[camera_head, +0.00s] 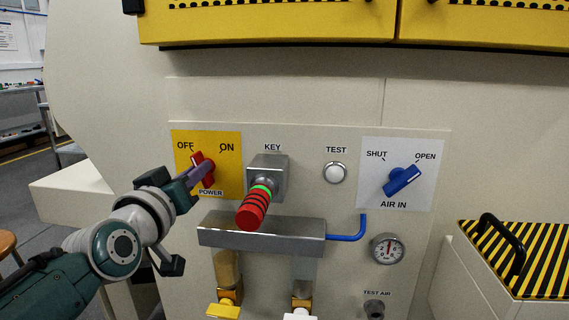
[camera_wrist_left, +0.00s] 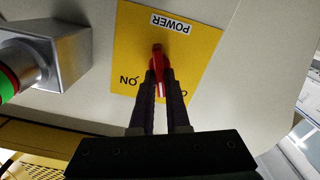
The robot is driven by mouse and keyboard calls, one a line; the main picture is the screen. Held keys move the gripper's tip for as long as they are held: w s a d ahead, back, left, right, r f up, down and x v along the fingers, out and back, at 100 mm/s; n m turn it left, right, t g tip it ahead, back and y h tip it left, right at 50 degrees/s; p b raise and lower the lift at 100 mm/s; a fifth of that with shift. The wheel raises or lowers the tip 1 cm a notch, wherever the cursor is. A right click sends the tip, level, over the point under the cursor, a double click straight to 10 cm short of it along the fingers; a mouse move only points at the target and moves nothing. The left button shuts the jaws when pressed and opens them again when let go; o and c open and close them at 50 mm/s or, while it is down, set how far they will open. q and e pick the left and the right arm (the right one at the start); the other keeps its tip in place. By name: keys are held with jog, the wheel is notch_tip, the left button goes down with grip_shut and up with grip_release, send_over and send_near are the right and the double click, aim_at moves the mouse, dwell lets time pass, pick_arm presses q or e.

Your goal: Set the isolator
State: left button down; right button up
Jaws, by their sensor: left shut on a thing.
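The isolator is a red rotary handle (camera_head: 208,178) on a yellow plate (camera_head: 232,180) marked OFF at upper left, ON at upper right and POWER below. The handle leans to the upper left, toward the OFF side. My left gripper (camera_head: 196,172) comes in from the left and is shut on the handle, hiding part of it and of the plate. In the left wrist view the plate (camera_wrist_left: 203,50) appears upside down, and the dark fingers (camera_wrist_left: 161,84) lie on both sides of the red handle (camera_wrist_left: 157,50). My right gripper is out of view.
Right of the plate, a metal key block (camera_head: 267,166) carries a red, black-banded grip (camera_head: 254,207) with a green ring, sticking out. Below is a metal ledge (camera_head: 262,232). Further right are a white TEST button (camera_head: 335,172), a blue AIR IN handle (camera_head: 402,181) and a gauge (camera_head: 387,249).

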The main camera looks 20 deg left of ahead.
pick_arm(q)
jog(key=n, duration=0.4)
jog(key=shift+a+n, duration=0.1)
jog(key=shift+n, duration=0.3)
dwell(0.4)
jog(key=c, duration=0.9)
grip_release()
jog(key=shift+s+p, duration=0.4)
jog(key=shift+s, duration=0.15)
jog(key=p+v, duration=0.2)
jog(key=v, duration=0.7)
